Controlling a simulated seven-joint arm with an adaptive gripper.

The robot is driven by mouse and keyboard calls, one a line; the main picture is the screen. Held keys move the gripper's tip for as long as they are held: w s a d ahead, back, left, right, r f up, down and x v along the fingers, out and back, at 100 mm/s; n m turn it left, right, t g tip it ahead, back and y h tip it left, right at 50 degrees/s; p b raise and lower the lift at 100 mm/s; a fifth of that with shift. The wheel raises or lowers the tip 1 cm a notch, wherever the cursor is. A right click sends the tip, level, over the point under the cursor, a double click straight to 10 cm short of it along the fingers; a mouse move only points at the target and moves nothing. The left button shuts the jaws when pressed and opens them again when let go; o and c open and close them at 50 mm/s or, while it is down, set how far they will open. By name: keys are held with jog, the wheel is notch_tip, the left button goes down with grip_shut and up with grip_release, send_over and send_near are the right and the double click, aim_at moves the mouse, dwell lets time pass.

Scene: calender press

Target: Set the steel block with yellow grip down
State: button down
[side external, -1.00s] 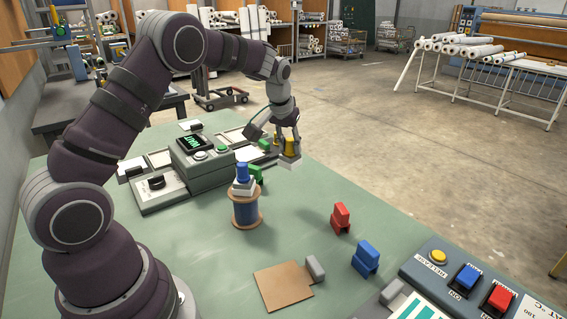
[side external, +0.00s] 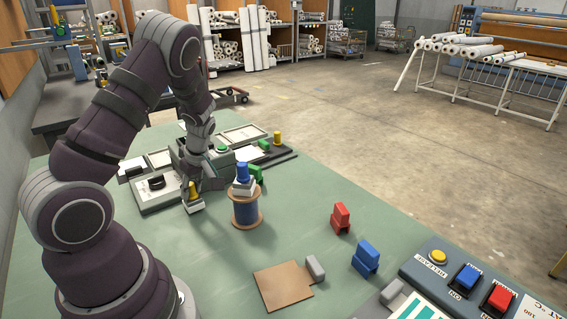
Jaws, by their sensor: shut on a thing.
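The steel block with yellow grip (side external: 193,203) is in the side external view, left of the spool. My gripper (side external: 193,187) is shut on its yellow grip from above. The block hangs close over the green table, near the front of the grey machine; I cannot tell whether its underside touches the table. Another yellow-gripped piece (side external: 277,138) stands at the far right end of the machine. A steel block with a blue grip (side external: 242,177) sits on top of the spool (side external: 246,211).
The grey machine (side external: 160,200) with its black knob lies behind and left. Red (side external: 340,217) and blue (side external: 365,258) clips, a brown board (side external: 283,284) and a button panel (side external: 470,280) are to the right. The green table (side external: 215,265) is clear in front of the spool.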

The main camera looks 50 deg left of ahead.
jog(key=shift+f, duration=0.3)
jog(key=c, duration=1)
grip_release()
jog(key=shift+f, duration=0.1)
jog(key=shift+o, duration=0.2)
jog(key=v, duration=1.3)
jog(key=s+d+r+m+t+h, duration=0.1)
jog(key=d+r+m+t+h, duration=0.1)
jog(key=d+m, duration=0.7)
jog(key=s+d+r+m+t+h, duration=0.1)
jog(key=d+r+m+t, duration=0.3)
jog(key=d+m, duration=0.4)
jog(key=shift+s+d+m+t+h, duration=0.45)
jog(key=shift+m+h, duration=0.25)
jog(key=shift+m, duration=1.6)
